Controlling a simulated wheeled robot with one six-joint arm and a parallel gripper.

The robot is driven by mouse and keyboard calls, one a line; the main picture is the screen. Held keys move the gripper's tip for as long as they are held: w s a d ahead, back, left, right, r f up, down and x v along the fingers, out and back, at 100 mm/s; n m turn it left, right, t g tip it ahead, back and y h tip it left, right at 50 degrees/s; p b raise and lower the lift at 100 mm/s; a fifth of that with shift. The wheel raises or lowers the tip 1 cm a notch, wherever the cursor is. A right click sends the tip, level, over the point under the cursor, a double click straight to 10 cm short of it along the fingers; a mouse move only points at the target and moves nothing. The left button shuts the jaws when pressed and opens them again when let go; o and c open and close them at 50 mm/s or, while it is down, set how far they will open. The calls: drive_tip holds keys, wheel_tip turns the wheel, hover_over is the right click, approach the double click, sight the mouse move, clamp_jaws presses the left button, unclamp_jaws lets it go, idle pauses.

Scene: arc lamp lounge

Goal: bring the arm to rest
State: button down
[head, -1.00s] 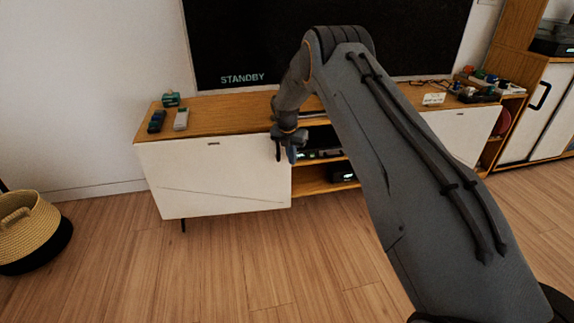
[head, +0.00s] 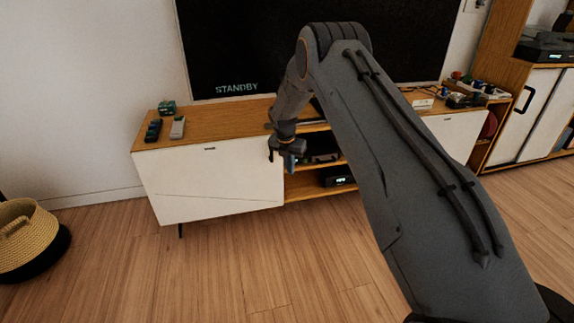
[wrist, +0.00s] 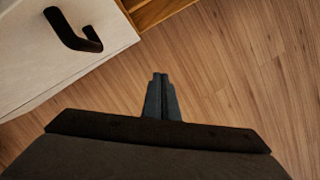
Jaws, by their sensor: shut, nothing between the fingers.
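My gripper (head: 287,160) hangs at the end of my arm, in front of the TV cabinet (head: 220,178) near the edge between its left white door and the open shelves. In the wrist view my gripper (wrist: 161,78) has its fingers together with nothing between them, pointing over the wood floor. My arm reaches from the lower right up to a bend in front of the TV, then down. It hides part of the cabinet's middle and right side.
The TV (head: 300,45) shows "STANDBY". Two remotes (head: 177,127) and a small green item (head: 167,107) lie on the cabinet top's left end. A woven basket (head: 28,228) stands at far left. A black door handle (wrist: 72,32) is near my gripper. The floor in front is clear.

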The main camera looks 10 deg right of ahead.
drive_tip(key=s+a+r+m+p, duration=0.1)
drive_tip(key=s+a+r+m, duration=0.15)
drive_tip(key=s+r, duration=0.45)
drive_tip(key=s+a+r+m, duration=0.2)
drive_tip(key=s+r+m, duration=0.1)
drive_tip(key=r, duration=0.8)
drive_tip(key=s+a+r+m+g+y, duration=0.15)
drive_tip(key=s+r+m, duration=0.55)
drive_tip(key=s, duration=0.7)
drive_tip(key=s+r+m, duration=0.2)
drive_tip(key=s+m, duration=0.5)
drive_tip(key=s, duration=0.8)
drive_tip(key=s+r+m, duration=0.2)
drive_tip(key=s+m, duration=0.5)
drive_tip(key=s, duration=0.7)
drive_tip(key=d+r+m+p, duration=0.2)
drive_tip(key=d+r+p, duration=0.6)
drive_tip(key=p, duration=1)
drive_tip(key=shift+r+m+g, duration=0.35)
drive_tip(key=shift+r+g, duration=0.1)
drive_tip(key=shift+r, duration=0.3)
